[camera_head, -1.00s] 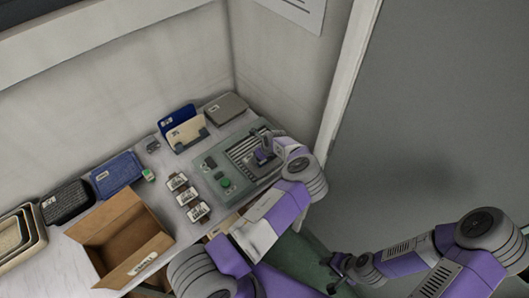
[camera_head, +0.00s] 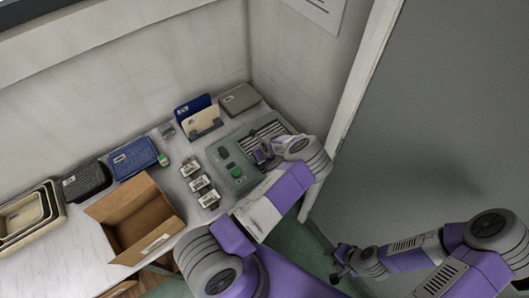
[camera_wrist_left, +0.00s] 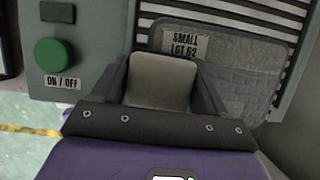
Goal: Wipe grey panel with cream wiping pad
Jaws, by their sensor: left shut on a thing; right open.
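The grey panel (camera_head: 222,146) lies on the bench, with a green button (camera_head: 236,173) and a slatted vent (camera_head: 272,131). It also shows in the left wrist view (camera_wrist_left: 92,18). My left gripper (camera_head: 262,152) is over the panel, between button and vent. In the left wrist view its fingers are shut on the cream wiping pad (camera_wrist_left: 162,80), which has a thin blue edge at its top. I cannot tell whether the pad touches the panel. My right gripper (camera_head: 340,265) is open and empty, low at the right, away from the bench.
A grey textured piece labelled "SMALL LOT 62" (camera_wrist_left: 235,60) lies beyond the fingers. A blue-and-cream upright stand (camera_head: 203,122), a grey box (camera_head: 240,99), small labelled blocks (camera_head: 200,183), a blue basket (camera_head: 133,158), a black basket (camera_head: 87,181) and an open carton (camera_head: 150,240) occupy the bench.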

